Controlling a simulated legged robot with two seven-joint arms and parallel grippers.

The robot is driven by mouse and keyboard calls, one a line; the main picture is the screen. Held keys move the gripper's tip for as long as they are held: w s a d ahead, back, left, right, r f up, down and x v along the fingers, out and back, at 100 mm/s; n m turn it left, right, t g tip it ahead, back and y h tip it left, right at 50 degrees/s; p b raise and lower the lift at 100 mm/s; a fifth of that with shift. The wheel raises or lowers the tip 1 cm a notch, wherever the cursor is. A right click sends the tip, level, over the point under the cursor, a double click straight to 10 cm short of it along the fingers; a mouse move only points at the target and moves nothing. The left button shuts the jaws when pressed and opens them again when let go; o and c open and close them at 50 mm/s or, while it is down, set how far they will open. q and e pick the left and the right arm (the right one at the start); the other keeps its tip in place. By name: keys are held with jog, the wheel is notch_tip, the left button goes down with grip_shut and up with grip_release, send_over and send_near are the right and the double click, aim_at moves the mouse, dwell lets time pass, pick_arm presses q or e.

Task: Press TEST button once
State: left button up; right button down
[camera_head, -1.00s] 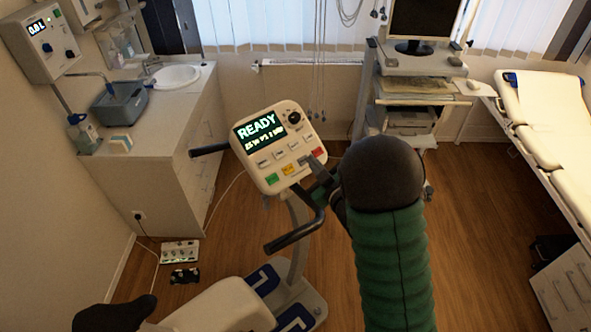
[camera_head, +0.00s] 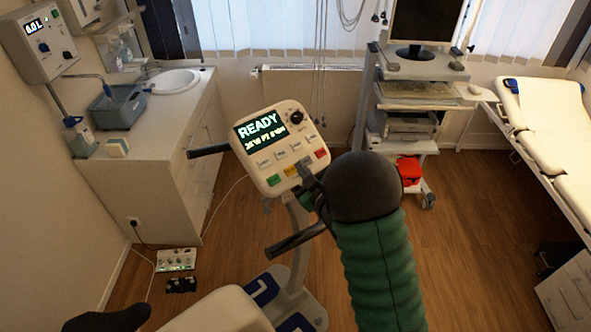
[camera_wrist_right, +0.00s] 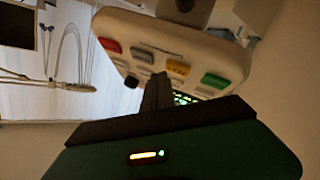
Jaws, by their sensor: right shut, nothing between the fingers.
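The cream console (camera_head: 282,125) of the exercise bike stands in the middle of the head view. Its screen (camera_head: 259,132) reads READY. Below are small pale buttons (camera_head: 280,156), then a green button (camera_head: 274,180), a yellow button (camera_head: 291,171) and a red button (camera_head: 321,154). The small labels are unreadable, so I cannot tell which is TEST. My right gripper (camera_head: 303,171) is shut and empty at the console's lower edge, between yellow and red. In the wrist view its fingers (camera_wrist_right: 157,82) point at the button row, near the yellow button (camera_wrist_right: 178,67); contact is unclear.
Black handlebars (camera_head: 295,241) stick out beside the console. A counter with a sink (camera_head: 176,80) is at left, a cart with a monitor (camera_head: 424,22) behind. A couch (camera_head: 545,115) is at right. A red bag (camera_head: 408,170) lies on the cart's lower shelf.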

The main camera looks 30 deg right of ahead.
jog(key=shift+s+a+r, duration=0.1)
jog(key=shift+a+r, duration=0.1)
jog(key=shift+a, duration=0.4)
jog(key=shift+s+a+r, duration=0.1)
jog(key=shift+a+r, duration=0.05)
jog(key=shift+a, duration=0.4)
jog(key=shift+w+a, duration=0.1)
jog(key=shift+a, duration=0.15)
jog(key=shift+d, duration=0.25)
pick_arm(q)
jog(key=shift+s+a+f+b, duration=0.1)
jog(key=shift+a+f+b, duration=0.5)
jog(key=shift+a, duration=0.4)
pick_arm(e)
jog(key=shift+w+d+f, duration=0.25)
jog(key=shift+d+f, duration=0.05)
jog(key=shift+f, duration=0.1)
